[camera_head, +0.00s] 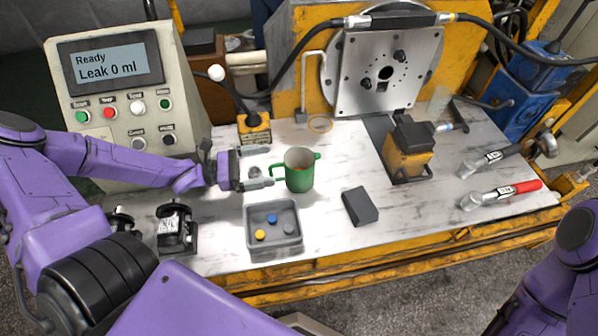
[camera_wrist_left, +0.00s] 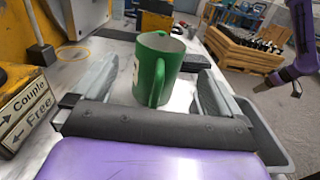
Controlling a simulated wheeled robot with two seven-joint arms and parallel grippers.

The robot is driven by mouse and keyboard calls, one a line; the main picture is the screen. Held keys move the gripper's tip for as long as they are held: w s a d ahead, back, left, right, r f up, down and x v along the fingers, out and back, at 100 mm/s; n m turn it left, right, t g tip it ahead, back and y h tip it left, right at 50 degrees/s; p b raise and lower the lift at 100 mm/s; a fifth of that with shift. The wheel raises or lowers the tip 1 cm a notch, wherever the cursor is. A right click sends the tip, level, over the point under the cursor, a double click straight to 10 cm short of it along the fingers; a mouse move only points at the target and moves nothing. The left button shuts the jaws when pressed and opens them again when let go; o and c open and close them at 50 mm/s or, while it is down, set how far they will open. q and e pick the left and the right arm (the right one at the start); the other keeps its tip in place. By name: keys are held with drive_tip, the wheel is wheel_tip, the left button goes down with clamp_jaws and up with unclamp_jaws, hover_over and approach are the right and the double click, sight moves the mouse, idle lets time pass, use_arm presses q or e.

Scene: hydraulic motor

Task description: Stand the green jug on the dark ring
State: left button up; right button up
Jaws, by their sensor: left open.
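The green jug (camera_head: 299,171) stands upright on the bench, its open top up and its handle to the left. It also shows in the left wrist view (camera_wrist_left: 156,72), handle towards the camera. My left gripper (camera_head: 268,166) is open at the jug's left, its fingers pointing at it on the handle side. In the left wrist view the jug shows between the two fingers; contact cannot be told. A thin ring (camera_head: 320,124) lies flat on the bench behind the jug, looking tan rather than dark; it also shows in the left wrist view (camera_wrist_left: 73,53).
A grey tray (camera_head: 274,251) with coloured discs is in front of the jug. A dark block (camera_head: 360,206) lies to its right. A small yellow box (camera_head: 254,128) stands behind the gripper. A yellow-and-black device (camera_head: 407,155) is further right. Bare bench lies between jug and ring.

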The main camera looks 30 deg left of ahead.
sight(284, 163)
use_arm(q)
drive_tip(key=b+x, duration=0.3)
drive_tip(key=x, duration=0.3)
drive_tip(key=shift+w+d, duration=0.1)
drive_tip(key=shift+d, duration=0.05)
drive_tip(key=shift+w+r, duration=0.1)
drive_tip(key=shift+r, duration=0.1)
drive_tip(key=shift+c, duration=0.9)
drive_tip(key=c, duration=1.4)
